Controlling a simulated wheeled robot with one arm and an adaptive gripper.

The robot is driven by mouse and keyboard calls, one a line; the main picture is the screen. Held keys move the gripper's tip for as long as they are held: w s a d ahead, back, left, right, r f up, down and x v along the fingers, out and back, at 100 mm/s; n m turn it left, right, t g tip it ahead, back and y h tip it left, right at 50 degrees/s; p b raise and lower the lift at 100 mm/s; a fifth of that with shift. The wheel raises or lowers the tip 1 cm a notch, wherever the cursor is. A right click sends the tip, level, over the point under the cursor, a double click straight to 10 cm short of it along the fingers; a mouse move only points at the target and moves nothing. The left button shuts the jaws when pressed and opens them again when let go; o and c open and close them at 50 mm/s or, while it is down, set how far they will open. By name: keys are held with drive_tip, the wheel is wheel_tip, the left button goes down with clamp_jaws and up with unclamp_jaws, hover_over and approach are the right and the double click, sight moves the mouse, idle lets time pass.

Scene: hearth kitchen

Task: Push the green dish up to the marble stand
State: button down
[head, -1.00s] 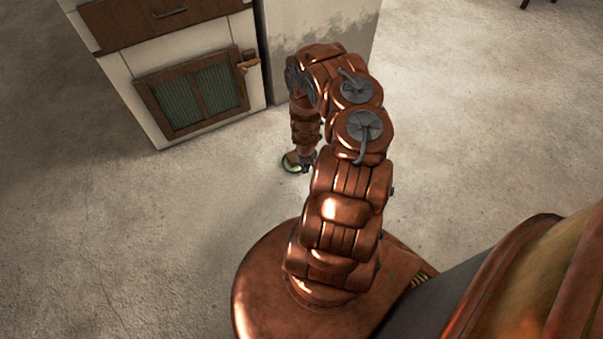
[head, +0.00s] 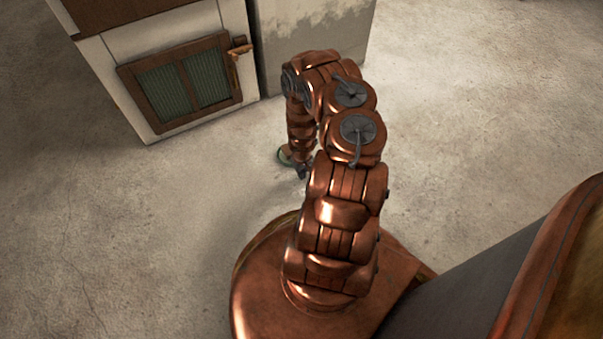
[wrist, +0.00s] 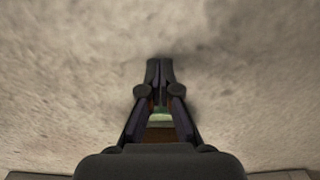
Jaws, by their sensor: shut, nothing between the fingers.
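The green dish (head: 282,155) shows as a thin green rim on the floor in the head view, mostly hidden behind my arm's lower end. My gripper (head: 303,173) points down close beside it, near the floor; I cannot tell whether they touch. In the wrist view my gripper (wrist: 160,68) is shut with nothing between its fingertips. A pale green patch, likely the dish (wrist: 160,115), shows through the gap between the finger links. I cannot make out the marble stand in either view.
A white cabinet (head: 110,75) with a brown, green-paned door (head: 185,85) stands at upper left. A pale block with a stained face (head: 310,40) stands right of it, behind my arm. The floor (head: 450,130) is bare to the right and at lower left.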

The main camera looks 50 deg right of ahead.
drive_tip(key=shift+w+d+f+b, duration=0.1)
drive_tip(key=shift+w+d+b, duration=0.2)
drive_tip(key=shift+w+b, duration=0.4)
drive_tip(key=shift+w+d+f+b, duration=0.1)
drive_tip(key=shift+w+d+b, duration=0.15)
drive_tip(key=shift+w+b, duration=0.45)
drive_tip(key=shift+w+d+r, duration=0.1)
drive_tip(key=shift+w+r, duration=0.05)
drive_tip(key=shift+w, duration=0.35)
